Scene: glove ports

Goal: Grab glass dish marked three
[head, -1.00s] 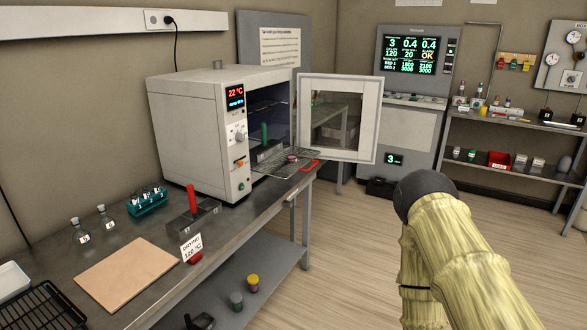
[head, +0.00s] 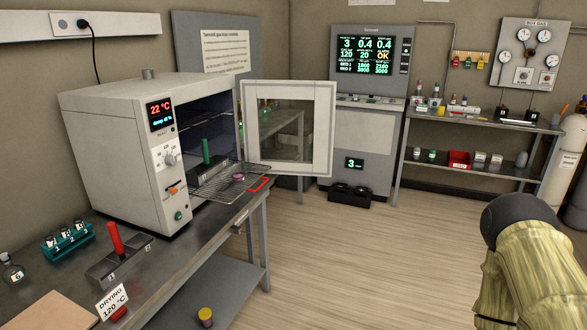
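I cannot make out a glass dish marked three. A small round pinkish thing (head: 239,177) lies on the wire shelf (head: 215,184) pulled out of the open oven (head: 125,150); no mark on it is readable. A teal rack (head: 67,241) on the bench holds small numbered vials, one of which seems to read 3. My arm, in a yellowish sleeve with a dark round joint, shows at the lower right. My gripper is not in view.
The oven door (head: 290,128) stands wide open to the right. A block with a red handle (head: 115,239) and a drying sign (head: 112,302) stand on the bench (head: 185,255). A shelf (head: 480,120) with bottles is at the back right. The floor between is clear.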

